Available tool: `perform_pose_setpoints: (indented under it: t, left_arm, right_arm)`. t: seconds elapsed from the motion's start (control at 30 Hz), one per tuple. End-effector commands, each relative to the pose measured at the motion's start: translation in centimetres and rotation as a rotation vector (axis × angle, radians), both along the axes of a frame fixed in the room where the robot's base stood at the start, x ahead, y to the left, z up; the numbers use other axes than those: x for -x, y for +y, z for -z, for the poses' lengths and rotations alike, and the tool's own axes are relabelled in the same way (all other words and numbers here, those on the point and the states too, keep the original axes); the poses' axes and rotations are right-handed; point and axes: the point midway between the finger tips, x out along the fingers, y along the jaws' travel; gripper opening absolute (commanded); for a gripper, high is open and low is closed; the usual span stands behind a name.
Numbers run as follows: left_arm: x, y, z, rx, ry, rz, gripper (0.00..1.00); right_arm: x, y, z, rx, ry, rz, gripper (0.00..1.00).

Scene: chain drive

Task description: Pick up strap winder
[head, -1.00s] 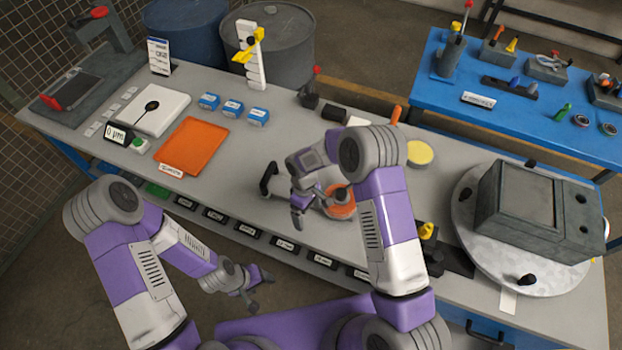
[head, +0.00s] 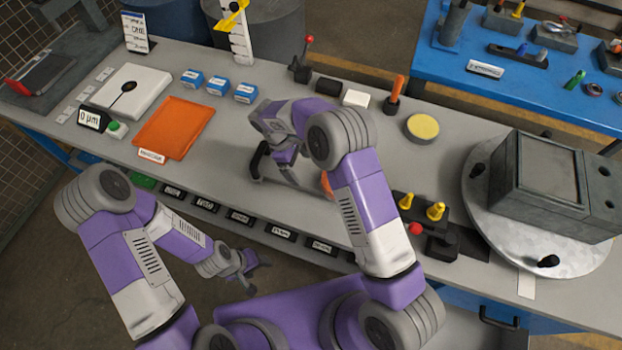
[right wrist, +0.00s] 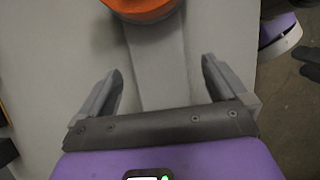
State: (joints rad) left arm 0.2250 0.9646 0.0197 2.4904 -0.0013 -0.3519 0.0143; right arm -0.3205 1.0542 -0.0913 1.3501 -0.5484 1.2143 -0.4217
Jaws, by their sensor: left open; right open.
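In the right wrist view, the open fingers (right wrist: 161,66) sit either side of a flat grey bar (right wrist: 172,85). The orange part (right wrist: 143,8) is ahead of them; contact cannot be told. My left gripper (head: 249,272) is open and empty in front of the bench.
An orange tray (head: 175,128) and blue boxes (head: 218,86) lie left of the winder. Behind it are a red-knobbed lever (head: 303,62) and a yellow disc (head: 422,127). Yellow-knobbed parts (head: 436,212) and a grey machine on a turntable (head: 545,190) stand right.

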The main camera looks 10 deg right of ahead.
Motion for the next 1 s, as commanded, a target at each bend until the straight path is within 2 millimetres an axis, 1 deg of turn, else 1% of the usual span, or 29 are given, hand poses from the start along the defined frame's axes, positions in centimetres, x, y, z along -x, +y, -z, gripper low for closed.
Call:
perform_pose_setpoints:
  t: [0.43, 0.57, 0.77, 1.0]
  left_arm:
    - [0.0, 0.0, 0.3, 0.0, 0.0, 0.0, 0.62]
    - [0.0, 0.0, 0.3, 0.0, 0.0, 0.0, 0.62]
    - [0.0, 0.0, 0.3, 0.0, 0.0, 0.0, 0.62]
    - [0.0, 0.0, 0.3, 0.0, 0.0, 0.0, 0.62]
  right_arm:
    - [1.0, -2.4, 5.4, 0.002, 0.003, 0.002, 1.0]
    - [1.1, -2.6, 6.0, 0.002, 0.001, 0.001, 1.0]
    - [1.1, -2.6, 6.0, 0.001, 0.0, 0.001, 1.0]
    - [1.1, -2.6, 6.0, 0.001, 0.001, 0.001, 0.63]
